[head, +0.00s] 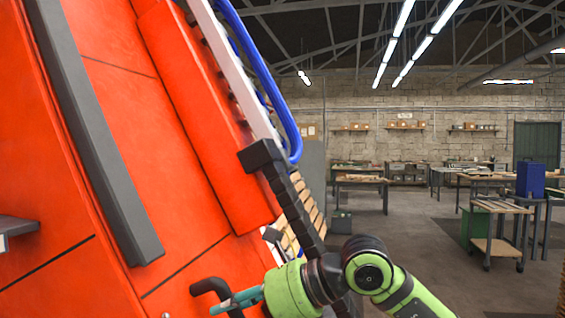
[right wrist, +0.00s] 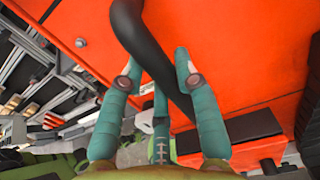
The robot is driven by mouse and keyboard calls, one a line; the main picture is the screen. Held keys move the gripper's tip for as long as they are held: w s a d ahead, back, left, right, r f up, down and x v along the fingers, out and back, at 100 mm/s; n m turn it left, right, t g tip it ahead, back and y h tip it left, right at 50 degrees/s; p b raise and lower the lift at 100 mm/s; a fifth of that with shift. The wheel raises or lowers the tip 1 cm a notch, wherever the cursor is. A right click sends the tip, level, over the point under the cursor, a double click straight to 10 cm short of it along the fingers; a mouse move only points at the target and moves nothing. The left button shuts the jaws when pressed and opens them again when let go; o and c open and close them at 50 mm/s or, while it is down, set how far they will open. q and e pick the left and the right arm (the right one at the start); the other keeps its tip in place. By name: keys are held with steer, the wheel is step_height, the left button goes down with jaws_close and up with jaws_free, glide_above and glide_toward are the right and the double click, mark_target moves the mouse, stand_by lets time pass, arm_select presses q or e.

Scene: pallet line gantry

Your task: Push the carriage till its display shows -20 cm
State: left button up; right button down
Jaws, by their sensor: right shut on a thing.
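A large orange body (head: 150,150), which looks like the carriage, fills the left of the head view and appears tilted. A bent black handle (head: 201,286) sticks out from its lower part. My right gripper (head: 222,304) is shut on this handle with its teal fingers. In the right wrist view, the fingers of the right gripper (right wrist: 156,62) lie on either side of the black handle (right wrist: 140,35), in front of the orange panel (right wrist: 235,50). No readable display shows in either view. My left gripper is out of view.
A long dark grey bar (head: 90,130) runs along the orange face. A blue tube (head: 265,75) and a black segmented strip (head: 292,203) run beside its right edge. Workbenches (head: 360,183) and a blue box (head: 530,180) stand farther back, with open floor between.

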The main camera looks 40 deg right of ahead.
steer(key=shift+w+d+r, duration=0.25)
steer(key=shift+d+r, duration=0.05)
steer(key=shift+r, duration=0.05)
steer(key=shift+w+d+r, duration=0.2)
steer(key=shift+d, duration=0.15)
steer(key=shift+w+d, duration=0.65)
steer(key=shift+d, duration=0.15)
steer(key=p, duration=0.3)
glide_toward(237, 285)
steer(key=shift+a+r+x, duration=0.1)
steer(key=shift+a+x, duration=0.1)
steer(key=shift+x, duration=0.85)
steer(key=shift+a+r+x, duration=0.15)
steer(key=shift+x, duration=0.85)
steer(key=shift+d+f, duration=0.1)
steer(key=shift+d, duration=0.05)
steer(key=shift+w+f, duration=0.1)
steer(key=shift+w, duration=0.05)
steer(key=shift+f, duration=0.2)
